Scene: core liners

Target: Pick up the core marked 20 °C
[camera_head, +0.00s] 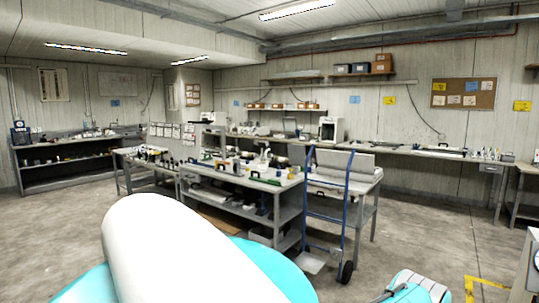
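I cannot make out any core marked 20 °C; the items on the benches are too small to read. Several small objects crowd the top of the central grey workbench (271,183), some with green, yellow and dark parts. Which of them, if any, are cores, I cannot tell.
A blue hand truck (327,215) stands against the central bench's right side. Long counters line the back wall, with a far-left bench (70,158). A turquoise and grey object (417,288) sits at the bottom right near yellow floor tape (487,282). The concrete floor (430,230) right of the hand truck is clear.

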